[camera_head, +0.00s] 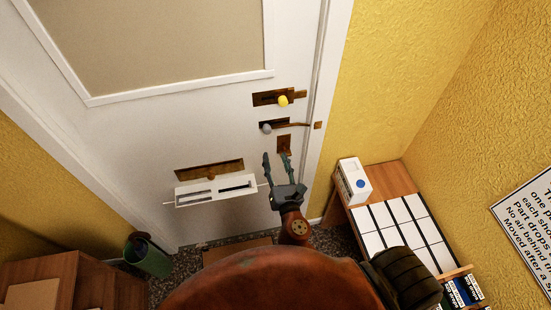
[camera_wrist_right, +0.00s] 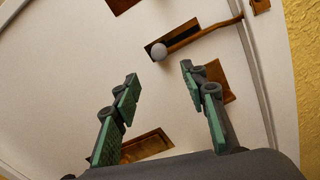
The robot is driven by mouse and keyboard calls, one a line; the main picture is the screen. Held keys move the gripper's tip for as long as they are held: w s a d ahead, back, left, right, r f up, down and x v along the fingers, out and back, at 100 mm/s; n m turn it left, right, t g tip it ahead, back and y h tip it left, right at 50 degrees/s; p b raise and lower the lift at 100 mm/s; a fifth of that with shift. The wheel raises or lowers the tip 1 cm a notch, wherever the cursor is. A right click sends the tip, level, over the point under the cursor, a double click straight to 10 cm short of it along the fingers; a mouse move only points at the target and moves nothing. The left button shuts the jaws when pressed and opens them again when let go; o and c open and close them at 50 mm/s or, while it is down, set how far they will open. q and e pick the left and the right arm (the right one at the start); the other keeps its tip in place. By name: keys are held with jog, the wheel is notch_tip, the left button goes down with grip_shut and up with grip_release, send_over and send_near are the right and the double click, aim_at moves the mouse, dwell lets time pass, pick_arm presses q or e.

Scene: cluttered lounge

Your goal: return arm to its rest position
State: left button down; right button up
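My right gripper (camera_head: 276,162) is open and empty in front of the white door (camera_head: 140,118), below the door's handle. Its two green-padded fingers stand apart in the right wrist view (camera_wrist_right: 160,84), with only the door behind them. The lever handle with a grey knob (camera_head: 266,127) lies just beyond the fingertips; it also shows in the right wrist view (camera_wrist_right: 159,50). Whether a fingertip touches the door cannot be told. My left gripper is not in view.
A yellow knob (camera_head: 283,101) sits above the handle. A white box-like tray (camera_head: 216,190) is at the door's mail slot. At right is a wooden shelf unit (camera_head: 398,178) with a white box (camera_head: 353,181). At lower left are a green bin (camera_head: 150,259) and wooden cabinet (camera_head: 98,283).

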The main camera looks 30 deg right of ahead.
notch_tip(320, 180, down, 25)
jog(key=d+m+g+y+b, duration=0.2)
jog(key=m+g, duration=0.2)
jog(key=m, duration=0.1)
jog(key=s+d+f+m+g+b, duration=0.1)
jog(key=s+f+m+g, duration=0.2)
jog(key=f, duration=0.8)
jog(key=s+d+f+m+g+b, duration=0.1)
jog(key=s+d+f+m+g, duration=0.15)
jog(key=s+f, duration=0.65)
jog(key=s+d+f+m+g+y+b, duration=0.15)
jog(key=s+f+m, duration=0.35)
jog(key=f, duration=0.5)
jog(key=s+f+m+g+b, duration=0.15)
jog(key=s+f+m, duration=0.25)
jog(key=s+f, duration=0.55)
jog(key=s+f+m+g, duration=0.2)
jog(key=s+f+m, duration=0.2)
jog(key=s, duration=0.6)
jog(key=s+d+f+m+g+b, duration=0.1)
jog(key=s+f+m+g, duration=0.1)
jog(key=s+f+m, duration=0.3)
jog(key=s+f, duration=0.3)
jog(key=s, duration=0.2)
jog(key=shift+s+y, duration=0.2)
jog(key=shift+y, duration=0.15)
jog(key=shift+d, duration=0.1)
